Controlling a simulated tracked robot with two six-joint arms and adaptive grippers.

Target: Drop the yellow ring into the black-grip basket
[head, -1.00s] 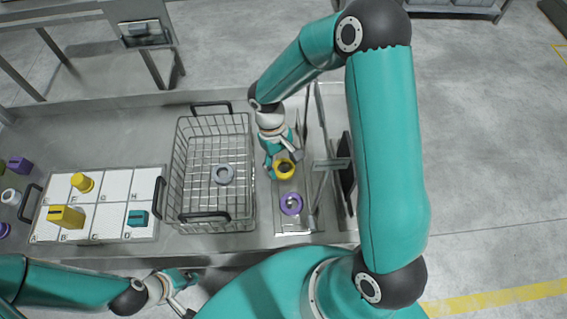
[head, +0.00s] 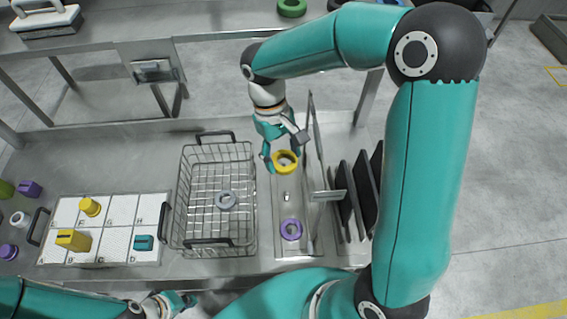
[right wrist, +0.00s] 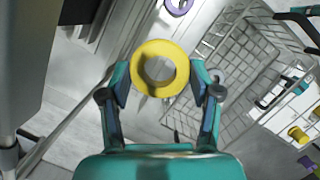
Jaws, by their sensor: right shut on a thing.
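The yellow ring (head: 285,161) is held between the fingertips of my right gripper (head: 280,150), above the tray strip just right of the basket. In the right wrist view the yellow ring (right wrist: 160,68) sits between both fingers. The black-grip wire basket (head: 184,190) stands left of the ring, with black grips at its far and near ends. A grey ring (head: 226,200) lies inside it. In the right wrist view the basket (right wrist: 235,70) shows at the upper right. My left gripper (head: 178,302) is at the bottom edge, away from the objects; its fingertips are too small to judge.
A purple ring (head: 291,229) lies in the tray strip (head: 288,250) right of the basket. Dark upright plates (head: 362,190) stand further right. A white compartment tray (head: 120,211) with yellow and teal pieces is left of the basket. A green ring (head: 292,7) is on the back table.

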